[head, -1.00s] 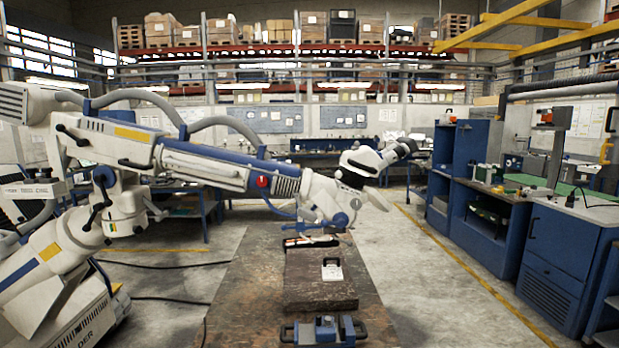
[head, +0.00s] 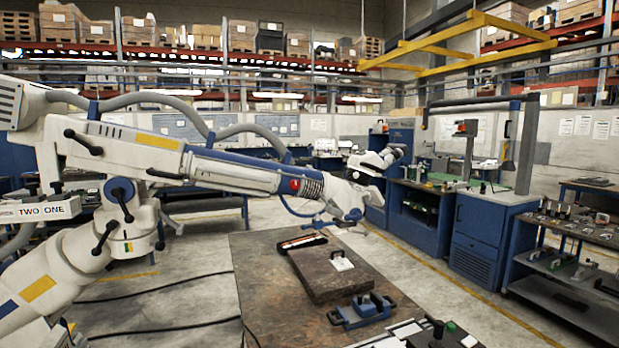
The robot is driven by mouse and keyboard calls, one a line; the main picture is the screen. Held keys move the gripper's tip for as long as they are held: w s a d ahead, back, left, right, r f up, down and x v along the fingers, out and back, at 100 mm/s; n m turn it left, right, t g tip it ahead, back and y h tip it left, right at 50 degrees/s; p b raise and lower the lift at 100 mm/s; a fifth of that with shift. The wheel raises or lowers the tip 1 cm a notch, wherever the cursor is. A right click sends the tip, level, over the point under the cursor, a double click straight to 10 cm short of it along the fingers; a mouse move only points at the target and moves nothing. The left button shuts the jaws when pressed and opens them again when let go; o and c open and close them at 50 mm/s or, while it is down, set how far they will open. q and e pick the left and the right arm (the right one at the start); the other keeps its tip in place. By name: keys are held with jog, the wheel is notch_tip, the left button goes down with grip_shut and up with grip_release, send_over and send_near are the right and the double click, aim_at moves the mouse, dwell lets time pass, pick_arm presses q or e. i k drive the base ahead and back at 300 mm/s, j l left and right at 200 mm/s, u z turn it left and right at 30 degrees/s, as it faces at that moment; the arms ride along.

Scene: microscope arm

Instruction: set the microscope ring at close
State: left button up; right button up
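The microscope (head: 368,175) hangs at the right end of a long white and blue stand arm (head: 220,167), above the work table. A grey ribbed section (head: 313,186) and a red knob (head: 294,185) sit just behind the head. The ring and its setting are too small to make out. Neither of my grippers is in the head view.
The worn work table (head: 270,290) carries a thick plate (head: 335,272) with a small white block on it, a blue clamp (head: 361,310) and small items at the front. Blue cabinets (head: 480,232) and a tool bench (head: 570,255) stand right. Cables lie on the floor at left.

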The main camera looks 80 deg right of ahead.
aim_at(357, 176)
jog(key=i+z, duration=0.5)
jog(key=i, duration=0.15)
jog(key=i+j+z, duration=0.3)
jog(key=i+z, duration=0.2)
jog(key=i+l+z, duration=0.25)
jog(key=z, duration=0.2)
jog(key=i+z, duration=0.95)
jog(key=i+j+z, duration=0.1)
jog(key=i+z, duration=0.15)
jog(key=z, duration=0.2)
